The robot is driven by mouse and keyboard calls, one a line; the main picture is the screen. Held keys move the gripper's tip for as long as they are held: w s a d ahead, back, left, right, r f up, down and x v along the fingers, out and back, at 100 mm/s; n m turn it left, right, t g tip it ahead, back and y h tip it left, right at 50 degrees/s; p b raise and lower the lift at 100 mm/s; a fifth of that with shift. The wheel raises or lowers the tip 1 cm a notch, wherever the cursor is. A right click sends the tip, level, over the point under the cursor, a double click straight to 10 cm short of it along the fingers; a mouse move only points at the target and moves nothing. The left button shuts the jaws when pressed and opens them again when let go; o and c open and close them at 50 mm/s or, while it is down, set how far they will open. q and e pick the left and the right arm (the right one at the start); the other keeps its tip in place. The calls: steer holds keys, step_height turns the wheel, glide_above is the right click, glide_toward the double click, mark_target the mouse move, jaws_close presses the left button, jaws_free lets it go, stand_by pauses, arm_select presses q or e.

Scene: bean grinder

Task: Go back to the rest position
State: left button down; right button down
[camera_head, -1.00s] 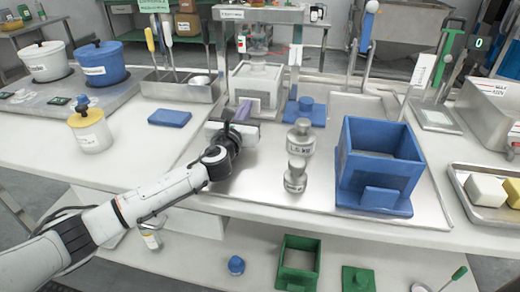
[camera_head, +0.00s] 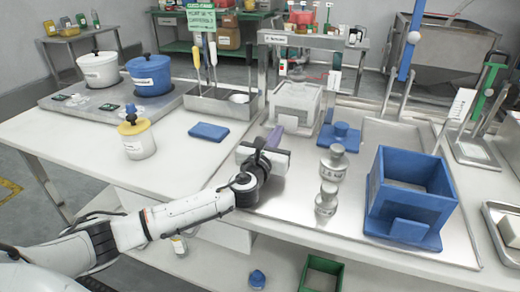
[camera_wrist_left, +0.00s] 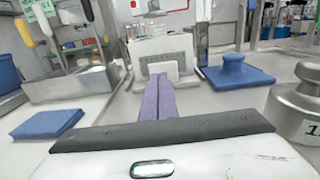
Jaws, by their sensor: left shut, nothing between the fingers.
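My left gripper (camera_head: 273,137) reaches in from the left over the front of the metal tray. Its purple fingers are shut together and empty; they also show in the left wrist view (camera_wrist_left: 157,98), pointing toward the white grinder box (camera_wrist_left: 165,68). In the head view the white grinder box (camera_head: 296,103) stands behind the fingertips, apart from them as far as I can tell. My right gripper is not in view.
Metal weights (camera_head: 333,162) stand right of my gripper, with a blue open box (camera_head: 408,195) beyond. A blue block (camera_head: 208,132) and a yellow-white jar (camera_head: 136,140) are on the left. Blue and white pots (camera_head: 150,78) stand at the back left. The left front tabletop is clear.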

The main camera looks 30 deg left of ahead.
arm_select(q)
steer(key=v, duration=0.8)
steer(key=shift+s+f+p, duration=0.1)
steer(key=shift+p, duration=0.2)
